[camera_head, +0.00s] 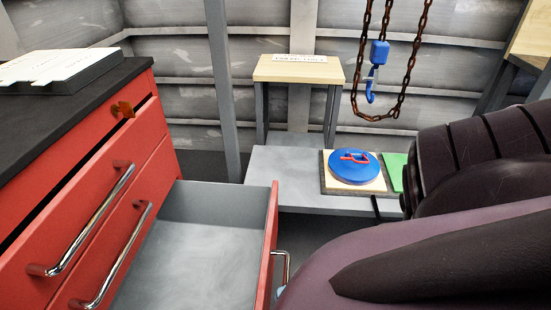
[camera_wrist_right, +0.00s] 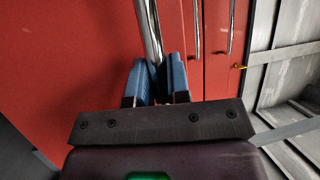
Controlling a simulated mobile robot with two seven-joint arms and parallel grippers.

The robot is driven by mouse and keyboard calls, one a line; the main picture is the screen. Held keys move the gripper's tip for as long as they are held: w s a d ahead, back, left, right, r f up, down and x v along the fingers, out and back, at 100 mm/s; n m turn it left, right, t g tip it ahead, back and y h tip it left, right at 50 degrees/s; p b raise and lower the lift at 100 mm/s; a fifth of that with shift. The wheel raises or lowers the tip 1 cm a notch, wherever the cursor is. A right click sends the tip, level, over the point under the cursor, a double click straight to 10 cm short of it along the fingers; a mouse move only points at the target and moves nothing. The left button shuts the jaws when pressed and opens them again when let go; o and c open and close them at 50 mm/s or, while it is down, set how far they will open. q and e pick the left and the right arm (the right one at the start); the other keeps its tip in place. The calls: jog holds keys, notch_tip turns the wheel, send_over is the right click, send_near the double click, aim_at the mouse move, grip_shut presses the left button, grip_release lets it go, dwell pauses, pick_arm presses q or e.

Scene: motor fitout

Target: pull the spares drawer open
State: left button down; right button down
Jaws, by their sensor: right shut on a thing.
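A red drawer stands pulled out of the red cabinet (camera_head: 150,165) in the head view. Its grey inside (camera_head: 190,265) is bare where it shows. Its red front panel (camera_head: 270,235) faces right, with a chrome handle (camera_head: 286,262) on its outer side. In the right wrist view my right gripper (camera_wrist_right: 158,76) has its blue fingers shut around this chrome bar handle (camera_wrist_right: 151,30), in front of the red panel (camera_wrist_right: 70,60). In the head view my right arm hides the handle's near part, and the fingers are mostly hidden. My left gripper is not in view.
A low grey platform (camera_head: 275,170) holds a board with a blue disc (camera_head: 352,166). A chain with a blue hook (camera_head: 371,85) hangs above. A small wooden-topped table (camera_head: 290,72) stands behind.

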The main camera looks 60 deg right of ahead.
jog(key=c, duration=1.1)
grip_release()
jog(key=v, duration=1)
jog(key=shift+s+d, duration=0.25)
jog(key=shift+s, duration=0.05)
jog(key=shift+f, duration=0.1)
